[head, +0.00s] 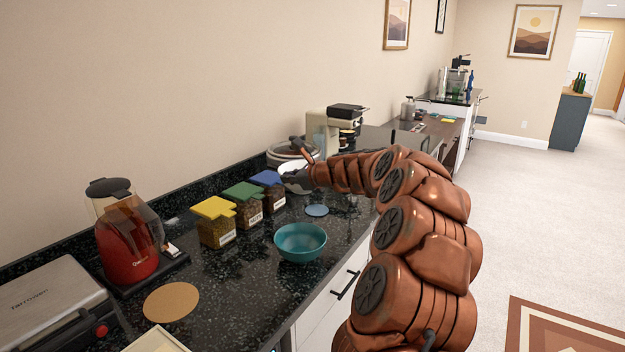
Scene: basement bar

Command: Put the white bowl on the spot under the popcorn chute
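A small white rounded shape (289,167), which looks like the white bowl, shows at the back of the dark counter, partly hidden by my gripper (294,181). My gripper reaches in from the right, with its dark fingers at or against this shape. I cannot tell whether they are closed on it. A round, pale appliance (283,153) stands just behind, partly covered by the bowl and my arm. I cannot make out a popcorn chute or the spot under it.
A teal bowl (300,242) sits near the counter's front edge, with a blue disc (317,210) behind it. Yellow (214,224), green (243,206) and blue-lidded (268,190) jars stand left of it. A red kettle (128,238), tan disc (171,302) and grill (52,308) are farther left. A beige machine (325,130) stands behind my arm.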

